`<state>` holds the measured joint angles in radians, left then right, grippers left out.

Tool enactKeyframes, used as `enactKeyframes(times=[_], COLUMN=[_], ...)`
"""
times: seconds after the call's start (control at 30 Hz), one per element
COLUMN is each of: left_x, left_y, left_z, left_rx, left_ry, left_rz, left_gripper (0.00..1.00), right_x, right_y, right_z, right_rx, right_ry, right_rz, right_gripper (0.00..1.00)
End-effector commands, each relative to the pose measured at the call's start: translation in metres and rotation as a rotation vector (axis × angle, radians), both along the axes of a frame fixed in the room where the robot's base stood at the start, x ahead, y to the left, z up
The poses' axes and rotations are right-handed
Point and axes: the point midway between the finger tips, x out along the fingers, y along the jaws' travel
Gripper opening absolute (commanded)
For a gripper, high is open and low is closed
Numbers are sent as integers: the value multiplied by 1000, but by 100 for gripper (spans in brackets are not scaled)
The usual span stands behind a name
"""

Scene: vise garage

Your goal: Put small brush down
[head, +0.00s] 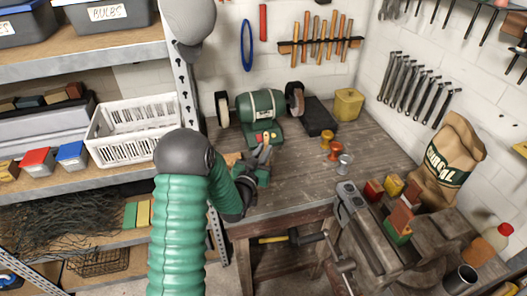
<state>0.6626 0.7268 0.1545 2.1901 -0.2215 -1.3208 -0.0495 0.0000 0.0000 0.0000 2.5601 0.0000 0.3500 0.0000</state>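My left gripper (264,156) is low over the left front part of the wooden workbench (300,180), just in front of the green bench grinder (261,106). Its fingers are small here and partly covered by my own wrist, so I cannot tell if they are open or shut. A small tan-orange piece (232,158) shows at the left of the gripper. It may be part of the small brush, but it is mostly hidden, and I cannot tell whether it is held or lies on the bench. My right gripper is not in view.
A black box (319,117), a yellow can (348,104) and small spools (331,148) stand behind the bench's clear middle. A vise (352,200), colored blocks (394,186) and a charcoal bag (448,165) are at right. A shelf with a white basket (135,132) is at left.

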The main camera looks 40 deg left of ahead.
Motion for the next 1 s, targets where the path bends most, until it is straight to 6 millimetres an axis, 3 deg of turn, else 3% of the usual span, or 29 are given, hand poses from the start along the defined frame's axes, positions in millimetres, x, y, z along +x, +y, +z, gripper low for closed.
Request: enactKeyframes(times=[0.03, 0.13, 0.5, 0.67, 0.83, 0.87, 0.9, 1.0], left_x=[0, 0, -6, -36, -84, -91, -93, -103], left_y=[0, 0, -2, -12, -28, -31, -32, -35], left_z=[0, 0, 0, -1, -2, 0, 10, 7], left_rx=[0, 0, 1, 0, 0, -1, -4, -4], left_ry=[0, 0, 1, 2, 2, 4, 7, 7], left_rz=[0, 0, 0, 2, 2, 1, -1, 0], left_gripper=[24, 36, 36, 36, 36, 36, 36, 36], right_x=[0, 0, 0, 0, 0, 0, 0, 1], right_y=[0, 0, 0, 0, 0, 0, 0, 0], right_z=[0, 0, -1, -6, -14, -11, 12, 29], right_rx=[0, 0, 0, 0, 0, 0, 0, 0], right_ry=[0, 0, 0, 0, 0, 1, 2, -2], right_rz=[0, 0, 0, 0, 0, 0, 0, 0], right_gripper=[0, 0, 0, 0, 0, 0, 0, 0])
